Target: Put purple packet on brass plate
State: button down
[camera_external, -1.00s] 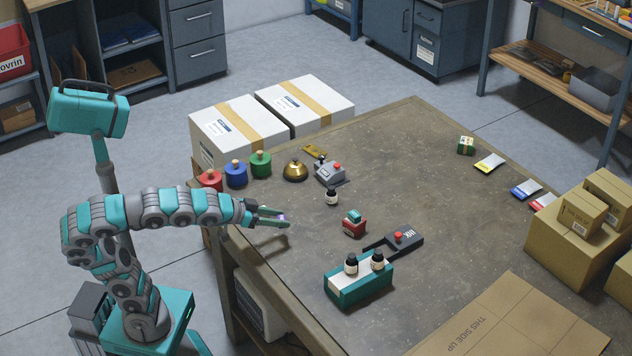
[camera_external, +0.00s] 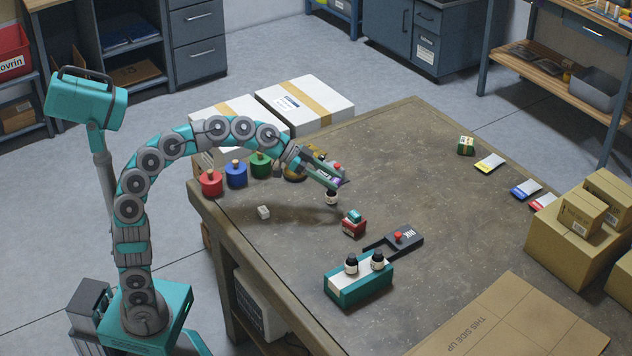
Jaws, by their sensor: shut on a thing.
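My gripper (camera_external: 332,184) is shut on the purple packet (camera_external: 336,182), a small bit of which shows between the fingertips. It is held above the table near the small dark bottle and the grey device with a red button. The held packet and the plate are apart in the picture.
Red (camera_external: 211,183), blue (camera_external: 236,174) and green (camera_external: 260,164) weights stand at the table's left corner. A white cube (camera_external: 264,212) lies in front of them. The table's far middle is clear.

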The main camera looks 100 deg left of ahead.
jog(key=shift+m+h, duration=0.4)
jog(key=shift+h, duration=0.1)
jog(key=s+a, duration=0.1)
jog(key=a, duration=0.8)
jog(key=s+a+f+p, duration=0.1)
jog(key=a, duration=0.3)
jog(key=shift+s+a, duration=0.35)
jog(key=p, duration=0.1)
send_near(325, 152)
jog(key=w, duration=0.1)
jog(key=w+r, duration=0.1)
jog(key=w+d, duration=0.1)
jog(key=w, duration=0.1)
jog(key=shift+w+d+r, duration=0.1)
jog(key=shift+r, duration=0.3)
jog(key=shift+s+a+f, duration=0.2)
jog(key=shift+s+a, duration=0.05)
jog(key=shift+f, duration=1.45)
jog(key=shift+f, duration=0.15)
jog(key=shift+c, duration=1.8)
grip_release()
